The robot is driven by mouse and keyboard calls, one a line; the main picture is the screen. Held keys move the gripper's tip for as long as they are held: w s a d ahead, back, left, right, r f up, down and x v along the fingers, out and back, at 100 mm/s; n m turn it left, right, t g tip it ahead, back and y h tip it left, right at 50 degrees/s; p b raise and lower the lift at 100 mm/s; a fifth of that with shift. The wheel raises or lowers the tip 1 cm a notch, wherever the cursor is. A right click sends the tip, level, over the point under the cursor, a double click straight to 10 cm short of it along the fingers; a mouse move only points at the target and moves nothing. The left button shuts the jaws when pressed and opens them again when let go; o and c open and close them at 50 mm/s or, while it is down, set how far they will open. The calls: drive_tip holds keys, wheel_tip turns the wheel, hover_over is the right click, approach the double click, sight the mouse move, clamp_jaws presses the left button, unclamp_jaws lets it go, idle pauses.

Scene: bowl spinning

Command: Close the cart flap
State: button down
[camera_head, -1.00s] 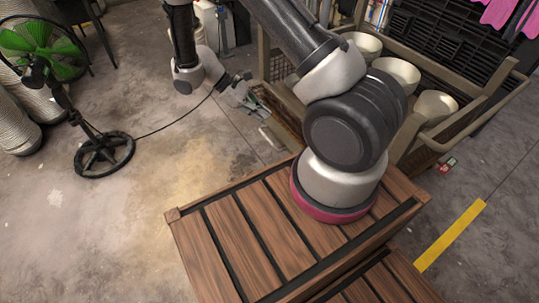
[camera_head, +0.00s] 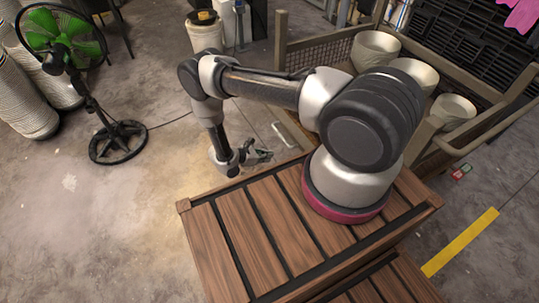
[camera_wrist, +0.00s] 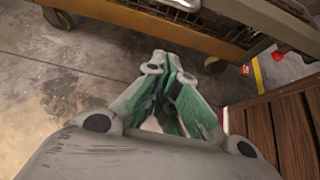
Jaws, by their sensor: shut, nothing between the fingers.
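The wooden-framed cart (camera_head: 281,45) with mesh sides stands at the back right in the head view. A pale bar-like handle (camera_head: 285,136) shows low at its near left side, but the flap's outline and angle are mostly hidden behind my arm. My gripper (camera_head: 262,156) is low, beside the platform's far left edge and short of the cart, holding nothing. In the wrist view my gripper (camera_wrist: 172,62) has its green-padded fingers together, pointing at the cart's lower wooden beam (camera_wrist: 175,32). I cannot tell whether the fingertips touch it; they look apart.
Several pale bowls (camera_head: 376,48) sit in the cart. My slatted wooden platform fills the lower middle. A green fan (camera_head: 62,35) stands at left, with its cable on the floor. A white bucket (camera_head: 205,33) stands behind my arm.

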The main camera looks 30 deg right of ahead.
drive_tip(key=d, duration=0.7)
drive_tip(key=shift+d, duration=0.2)
drive_tip(key=shift+w, duration=0.15)
